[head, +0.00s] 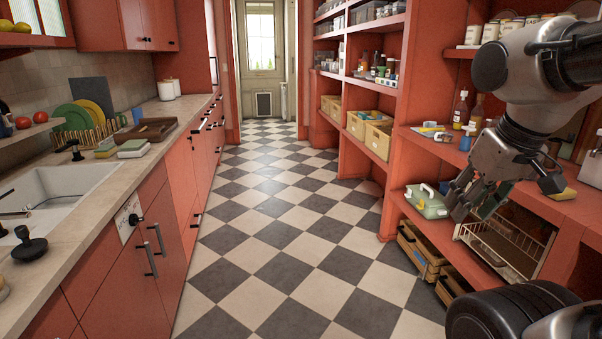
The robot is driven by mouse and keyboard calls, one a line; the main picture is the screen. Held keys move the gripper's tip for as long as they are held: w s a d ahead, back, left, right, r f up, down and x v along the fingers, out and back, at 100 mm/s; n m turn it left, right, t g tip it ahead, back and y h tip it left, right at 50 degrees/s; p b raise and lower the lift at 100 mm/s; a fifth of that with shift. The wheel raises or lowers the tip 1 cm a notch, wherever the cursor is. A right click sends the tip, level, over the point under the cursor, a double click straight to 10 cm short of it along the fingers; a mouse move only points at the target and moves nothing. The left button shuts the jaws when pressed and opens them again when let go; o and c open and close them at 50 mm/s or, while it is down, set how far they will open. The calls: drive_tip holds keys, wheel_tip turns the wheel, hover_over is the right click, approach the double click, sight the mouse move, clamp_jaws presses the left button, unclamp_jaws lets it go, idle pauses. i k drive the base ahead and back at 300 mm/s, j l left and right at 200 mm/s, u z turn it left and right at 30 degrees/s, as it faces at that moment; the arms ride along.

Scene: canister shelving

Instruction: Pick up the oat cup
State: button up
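I cannot make out an object that is clearly the oat cup. A row of pale canisters with light lids (490,32) stands on the upper right shelf, partly cut off by the frame and my arm; their labels are too small to read. A small blue cup (466,141) stands on the middle right counter. My gripper (472,212) hangs pointing down in front of the right shelving. Its dark fingers look spread apart, with nothing seen between them.
A green case (427,202) sits on the lower right shelf by my gripper, near a wire rack (500,247). Bottles (461,110) stand on the counter behind. Wooden crates (421,253) are below. The checkered floor (285,215) is clear between both sides.

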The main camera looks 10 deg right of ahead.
sight(446, 137)
drive_tip(key=i+j+z, duration=0.15)
drive_tip(key=i+z, duration=0.35)
drive_tip(key=i+j+z, duration=0.35)
drive_tip(key=i+z, duration=0.15)
drive_tip(key=i+j+z, duration=0.7)
drive_tip(key=j+z, duration=0.25)
drive_tip(key=i+j+z, duration=0.15)
drive_tip(key=j+z, duration=0.25)
drive_tip(key=j, duration=0.2)
drive_tip(key=j+z, duration=0.9)
drive_tip(key=j, duration=0.25)
drive_tip(key=j+z, duration=0.1)
drive_tip(key=j, duration=0.25)
drive_tip(key=k+j, duration=0.1)
drive_tip(key=j, duration=0.25)
drive_tip(key=z, duration=0.05)
